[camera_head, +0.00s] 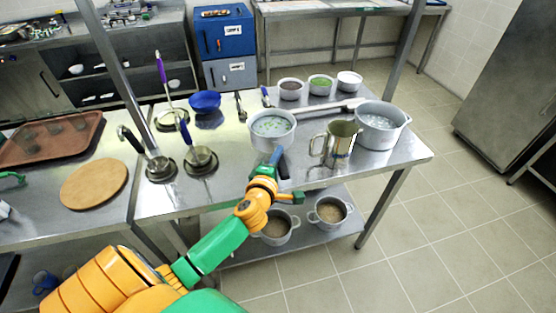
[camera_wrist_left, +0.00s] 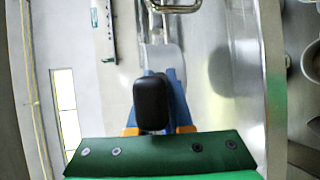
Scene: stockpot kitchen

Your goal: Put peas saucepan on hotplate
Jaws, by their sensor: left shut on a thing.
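The peas saucepan (camera_head: 272,125) is a pale round pan with green bits in pale liquid. It is near the middle of the steel table in the head view, its handle pointing toward me. My left gripper (camera_head: 275,162) is at that handle, with its fingers shut on it. In the left wrist view the black handle (camera_wrist_left: 151,102) sits between the blue fingers (camera_wrist_left: 175,100). I cannot tell whether the pan touches the table. Dark round discs, which look like hotplates, lie to the left (camera_head: 161,177) (camera_head: 200,168), each with a small metal vessel on it. My right gripper is not in view.
A metal jug (camera_head: 341,138) and a large pot (camera_head: 379,125) stand right of the saucepan. A blue bowl (camera_head: 205,102) and several small food containers (camera_head: 320,85) stand behind. A round wooden board (camera_head: 94,185) lies at left. Two pots (camera_head: 328,213) are on the lower shelf.

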